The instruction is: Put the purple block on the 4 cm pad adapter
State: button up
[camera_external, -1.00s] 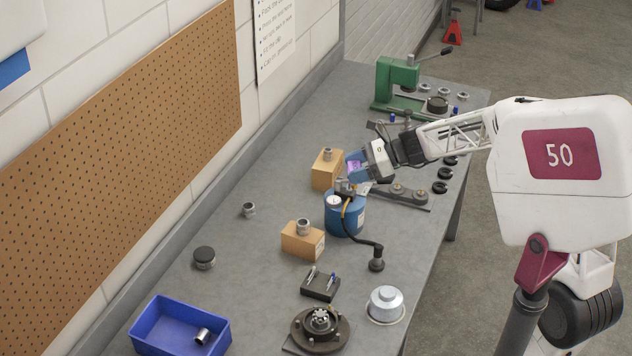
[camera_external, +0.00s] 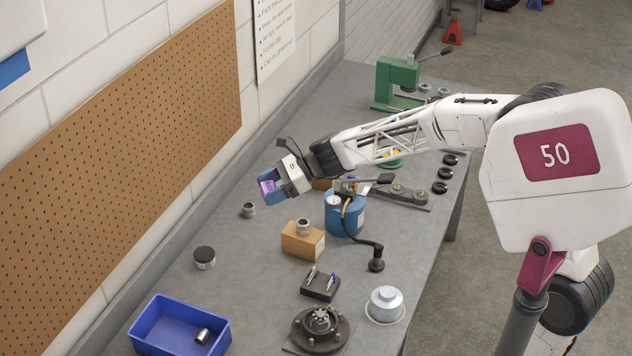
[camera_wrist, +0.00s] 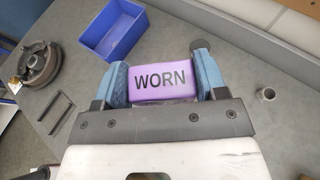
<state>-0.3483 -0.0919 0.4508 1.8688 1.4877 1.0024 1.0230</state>
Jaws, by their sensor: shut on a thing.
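The purple block (camera_wrist: 163,82), marked WORN, is clamped between the two blue fingers of my gripper (camera_external: 275,187) in the wrist view. In the external view the block (camera_external: 267,187) is held above the bench, left of the blue canister. Small metal ring-shaped pieces are in view: one (camera_external: 249,210) stands on the bench below and left of my gripper, and one (camera_external: 303,227) sits on a tan block. The bench one also shows in the wrist view (camera_wrist: 265,94). I cannot tell which is the 4 cm pad adapter; no size marks are readable.
The tan block (camera_external: 299,244) stands beside the blue canister (camera_external: 345,220) with its hose. A black-topped cylinder (camera_external: 204,257) and the blue bin (camera_external: 190,311), holding a metal piece, are nearer. A second tan block (camera_external: 322,184) is mostly hidden by my arm. Bench around the left ring is clear.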

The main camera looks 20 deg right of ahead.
jog(key=s+a+g, duration=0.1)
jog(key=s+a, duration=0.1)
jog(key=a, duration=0.6)
notch_tip(320, 180, down, 18)
jog(key=shift+w+f+n, duration=0.15)
jog(key=shift+f+n, duration=0.05)
jog(key=shift+n, duration=0.2)
jog(key=shift+w+a, duration=0.1)
jog(key=shift+a, duration=0.1)
send_over(204, 253)
jog(key=shift+w+f, duration=0.1)
jog(key=shift+f, duration=0.6)
jog(key=shift+f, duration=0.1)
jog(key=shift+f, duration=1.65)
jog(key=shift+f, duration=0.15)
jog(key=o, duration=0.9)
